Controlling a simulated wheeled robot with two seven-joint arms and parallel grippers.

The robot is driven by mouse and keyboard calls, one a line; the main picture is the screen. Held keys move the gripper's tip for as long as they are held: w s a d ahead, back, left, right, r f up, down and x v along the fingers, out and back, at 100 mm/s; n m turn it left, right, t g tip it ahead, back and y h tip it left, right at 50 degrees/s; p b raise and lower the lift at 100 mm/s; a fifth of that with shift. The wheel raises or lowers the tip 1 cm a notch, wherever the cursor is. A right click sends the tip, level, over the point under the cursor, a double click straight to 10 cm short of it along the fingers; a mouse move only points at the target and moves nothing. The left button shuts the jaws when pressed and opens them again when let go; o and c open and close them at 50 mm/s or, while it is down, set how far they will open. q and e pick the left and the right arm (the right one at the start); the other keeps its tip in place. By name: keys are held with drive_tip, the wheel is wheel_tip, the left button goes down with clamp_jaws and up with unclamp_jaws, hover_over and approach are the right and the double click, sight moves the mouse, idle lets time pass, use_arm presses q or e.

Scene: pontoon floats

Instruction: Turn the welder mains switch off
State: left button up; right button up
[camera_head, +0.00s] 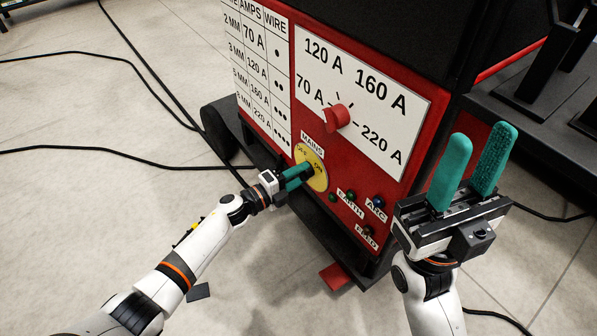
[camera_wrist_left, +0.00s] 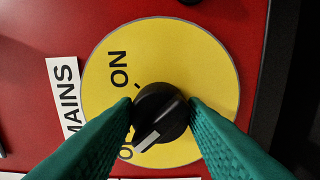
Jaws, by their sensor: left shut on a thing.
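The mains switch is a black knob (camera_wrist_left: 160,112) on a round yellow plate (camera_head: 320,183) on the red welder's front panel. In the left wrist view the yellow plate (camera_wrist_left: 205,55) reads ON, with a second word partly hidden by a finger. The knob's pale mark points down-left, beside that partly hidden word. My left gripper (camera_head: 298,176) is shut on the knob, with a green finger on either side; it also shows in the left wrist view (camera_wrist_left: 160,118). My right gripper (camera_head: 468,170) is open and empty, fingers up, right of the panel.
Above the switch is a red current dial (camera_head: 337,117) on a white scale. Small lamps, including a green lamp (camera_head: 351,195) and a blue lamp (camera_head: 378,201), sit to its right. Black cables (camera_head: 110,152) cross the tiled floor at left. A dark rack (camera_head: 540,110) stands at right.

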idle(0.4)
use_arm(q)
drive_tip(key=o, duration=1)
drive_tip(key=p+v, duration=0.4)
drive_tip(key=v, duration=0.8)
drive_tip(key=shift+a, duration=0.15)
